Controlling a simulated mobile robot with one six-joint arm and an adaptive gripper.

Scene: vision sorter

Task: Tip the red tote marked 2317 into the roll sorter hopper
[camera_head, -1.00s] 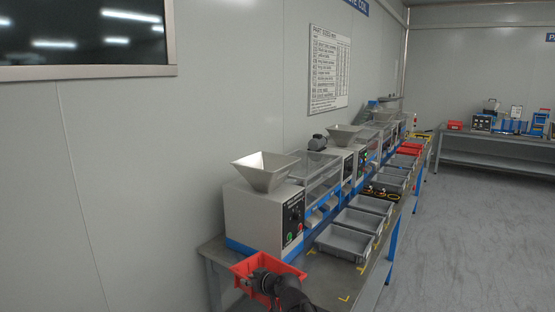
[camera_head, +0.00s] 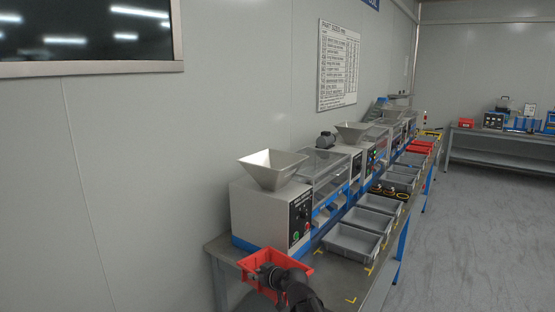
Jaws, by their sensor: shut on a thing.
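A red tote (camera_head: 258,263) is at the near left corner of the bench, in front of the nearest sorter machine. My gripper (camera_head: 268,277) is shut on the tote's near side; its fingertips are hard to make out. The tote looks roughly level, and I cannot tell whether it touches the bench. Its marking cannot be read. A metal funnel hopper (camera_head: 273,169) stands on top of the white and grey sorter machine (camera_head: 262,212), above and beyond the tote.
Several grey trays (camera_head: 352,242) line the bench front, with yellow corner marks on the bench (camera_head: 340,285). A second hopper (camera_head: 352,131) and more machines stand farther along. The wall is close on the left. Floor (camera_head: 470,230) is clear on the right.

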